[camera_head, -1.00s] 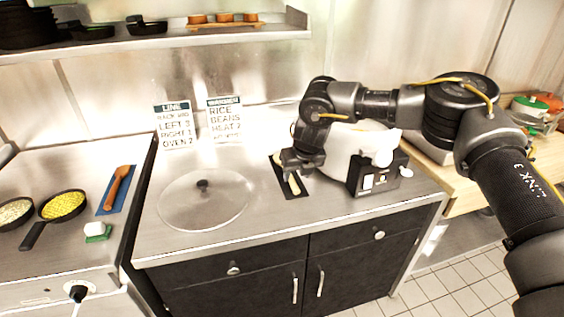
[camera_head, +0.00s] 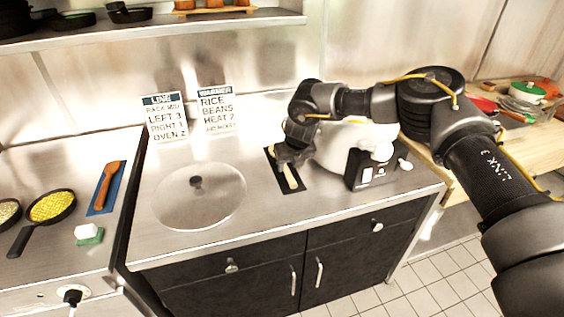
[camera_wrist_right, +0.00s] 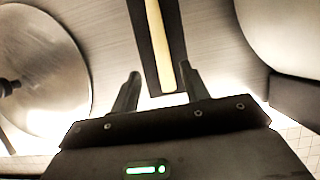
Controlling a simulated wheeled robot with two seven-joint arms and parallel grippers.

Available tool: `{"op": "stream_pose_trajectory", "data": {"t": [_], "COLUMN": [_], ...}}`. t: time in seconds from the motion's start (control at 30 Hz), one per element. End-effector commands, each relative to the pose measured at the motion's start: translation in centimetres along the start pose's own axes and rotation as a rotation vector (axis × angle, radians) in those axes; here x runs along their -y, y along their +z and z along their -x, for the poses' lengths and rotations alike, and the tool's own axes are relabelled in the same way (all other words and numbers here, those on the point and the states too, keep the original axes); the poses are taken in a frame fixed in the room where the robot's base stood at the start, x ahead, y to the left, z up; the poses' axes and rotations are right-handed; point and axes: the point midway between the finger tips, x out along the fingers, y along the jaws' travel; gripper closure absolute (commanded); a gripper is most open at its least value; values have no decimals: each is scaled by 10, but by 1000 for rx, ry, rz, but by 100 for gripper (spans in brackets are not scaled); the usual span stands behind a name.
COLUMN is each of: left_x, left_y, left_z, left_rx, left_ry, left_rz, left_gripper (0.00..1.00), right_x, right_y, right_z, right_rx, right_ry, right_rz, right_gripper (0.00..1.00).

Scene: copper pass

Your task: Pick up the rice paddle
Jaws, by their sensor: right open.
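The rice paddle (camera_head: 290,177) is pale and wooden and lies on a narrow dark mat (camera_head: 299,188) on the steel counter. Its far part is hidden in the head view by my right gripper (camera_head: 287,158). In the right wrist view the paddle's long handle (camera_wrist_right: 158,45) runs down from the top edge toward the space between the two fingers. My right gripper is also in that view (camera_wrist_right: 158,88), with its fingers apart and nothing held between them. I cannot tell its exact height above the paddle. My left gripper is not in view.
A white cooker with a black front box (camera_head: 368,170) stands close to the right of the mat. A round lid with a dark knob (camera_head: 200,200) covers a well at the left. Two signs (camera_head: 215,112) stand at the back. A shelf (camera_head: 150,32) runs above.

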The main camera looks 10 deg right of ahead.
Motion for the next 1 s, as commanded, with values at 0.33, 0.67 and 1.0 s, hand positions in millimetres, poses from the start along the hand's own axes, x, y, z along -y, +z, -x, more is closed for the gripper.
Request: {"op": "stream_pose_trajectory", "data": {"t": [0.33, 0.67, 1.0], "left_x": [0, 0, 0], "left_y": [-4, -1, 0], "left_z": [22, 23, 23], "left_rx": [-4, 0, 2], "left_ry": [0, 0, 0], "left_rz": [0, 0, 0], "left_gripper": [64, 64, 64], "right_x": [4, 4, 4], "right_y": [-4, -4, -4], "right_z": [-39, -52, -52], "right_rx": [-3, 0, 0], "right_ry": [-1, 1, 0], "right_rz": [-2, 0, -1], "right_gripper": [54, 54, 94]}}
